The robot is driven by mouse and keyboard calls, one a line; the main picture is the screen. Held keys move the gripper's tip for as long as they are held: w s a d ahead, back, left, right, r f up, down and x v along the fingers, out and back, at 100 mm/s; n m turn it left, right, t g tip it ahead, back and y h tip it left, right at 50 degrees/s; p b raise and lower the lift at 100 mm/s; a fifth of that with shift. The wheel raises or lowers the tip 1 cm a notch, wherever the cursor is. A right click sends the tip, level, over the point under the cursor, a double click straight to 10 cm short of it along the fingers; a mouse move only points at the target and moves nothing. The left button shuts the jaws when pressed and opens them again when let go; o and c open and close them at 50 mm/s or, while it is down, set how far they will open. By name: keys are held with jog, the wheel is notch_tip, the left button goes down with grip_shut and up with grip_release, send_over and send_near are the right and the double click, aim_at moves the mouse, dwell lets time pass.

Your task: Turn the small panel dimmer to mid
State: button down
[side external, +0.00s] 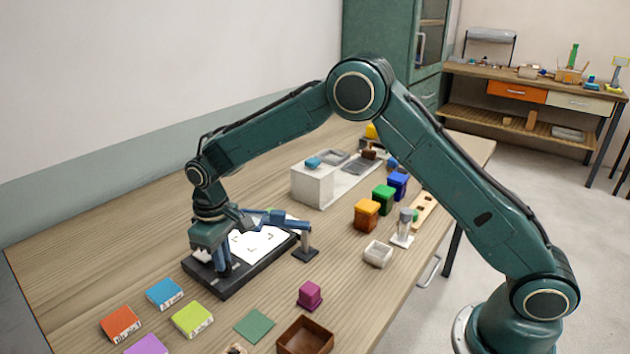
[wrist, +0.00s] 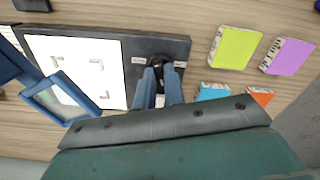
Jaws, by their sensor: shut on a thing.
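The small panel is a black slab (side external: 238,285) with a lit white face (side external: 262,241) bearing corner marks; it also shows in the wrist view (wrist: 90,62). Its dimmer, a dark round knob (wrist: 159,61), sits on the black strip beside the white face, between small pale labels. My gripper (side external: 222,272) points down over that strip. In the wrist view its blue fingers (wrist: 160,74) are shut on the knob, one on each side. The fingers hide part of the knob, and its pointer setting cannot be made out. In the side view the knob is hidden.
A blue framed lens (wrist: 60,98) on a stand (side external: 305,250) reaches over the panel close to my gripper. Orange (side external: 120,324), blue (side external: 164,293) and lime (side external: 192,319) blocks lie in front. A magenta block (side external: 310,295) and brown tray (side external: 305,338) stand right.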

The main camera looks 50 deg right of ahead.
jog(key=m, duration=0.3)
jog(key=shift+r+m, duration=0.1)
jog(key=shift+m, duration=0.2)
dwell(0.4)
jog(key=c, duration=1.5)
grip_release()
notch_tip(320, 180, up, 14)
jog(key=shift+f, duration=0.15)
